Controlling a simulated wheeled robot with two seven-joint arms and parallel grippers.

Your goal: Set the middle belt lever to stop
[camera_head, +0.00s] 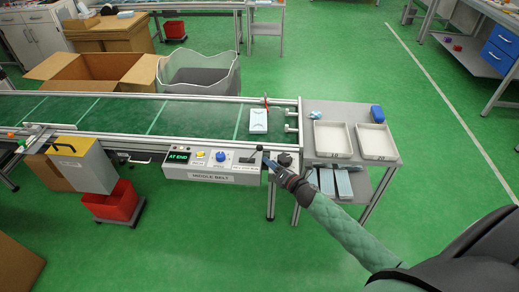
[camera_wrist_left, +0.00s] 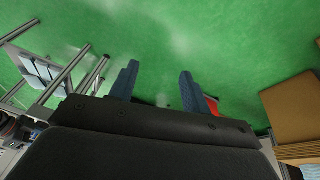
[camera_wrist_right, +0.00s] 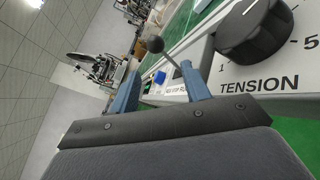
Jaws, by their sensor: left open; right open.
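The middle belt's control box (camera_head: 212,177) is on the near side of the belt, with an "AT END" display. Its lever (camera_head: 258,148) has a black ball tip and leans right in the head view. In the right wrist view the lever's ball (camera_wrist_right: 155,45) shows in the gap between the fingers. My right gripper (camera_head: 268,159) is open at the box's right end, beside the lever; I cannot tell whether it touches it. The small lever lettering (camera_wrist_right: 177,88) is partly hidden. My left gripper (camera_wrist_left: 158,82) is open and empty over green floor, outside the head view.
A black tension knob (camera_wrist_right: 252,38) is close to my right finger. The box also has a blue knob (camera_head: 220,156) and a yellow button (camera_head: 200,155). A white item (camera_head: 259,121) lies at the belt's right end. A side table (camera_head: 347,112) with two trays stands right.

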